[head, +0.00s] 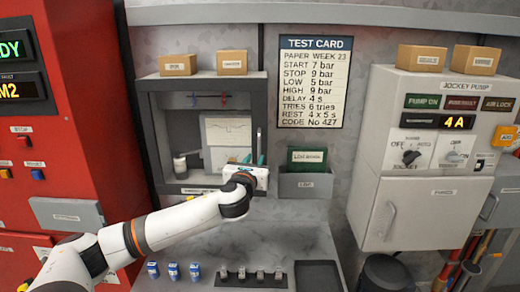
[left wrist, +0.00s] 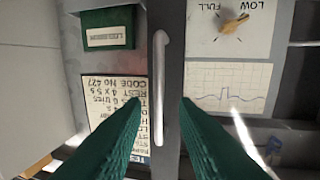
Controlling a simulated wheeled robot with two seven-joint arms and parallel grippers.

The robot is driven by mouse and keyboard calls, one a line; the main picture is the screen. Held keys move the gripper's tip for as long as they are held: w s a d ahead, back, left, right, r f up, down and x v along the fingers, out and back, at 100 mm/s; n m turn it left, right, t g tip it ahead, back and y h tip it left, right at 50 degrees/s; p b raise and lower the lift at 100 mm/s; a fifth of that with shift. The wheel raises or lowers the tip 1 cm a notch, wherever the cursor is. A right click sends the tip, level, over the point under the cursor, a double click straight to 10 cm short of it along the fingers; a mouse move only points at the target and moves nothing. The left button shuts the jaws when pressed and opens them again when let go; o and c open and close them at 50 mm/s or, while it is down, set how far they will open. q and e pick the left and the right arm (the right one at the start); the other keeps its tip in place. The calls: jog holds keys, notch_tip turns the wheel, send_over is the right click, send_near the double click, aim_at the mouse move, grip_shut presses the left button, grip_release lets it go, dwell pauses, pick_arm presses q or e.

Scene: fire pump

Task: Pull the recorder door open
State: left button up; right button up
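The recorder (head: 147,130) is a grey wall cabinet, and its door looks closed. Its light vertical bar handle (head: 259,143) is at the door's right edge. In the left wrist view, where the scene appears upside down, the handle (left wrist: 160,85) stands between my green fingertips. My left gripper (head: 254,158) reaches to the lower part of the handle; it also shows in the left wrist view (left wrist: 163,100). Its fingers are apart, with a visible gap on each side of the bar. My right gripper is in neither view.
Two boxes (head: 178,65) sit on top of the recorder. A bench (head: 300,240) with small bottles (head: 172,270) lies below. The jockey pump cabinet (head: 425,185) is at right.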

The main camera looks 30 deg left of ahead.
aim_at(259, 154)
pick_arm(q)
jog(key=shift+p+x, duration=0.55)
jog(key=shift+x, duration=2.3)
grip_shut()
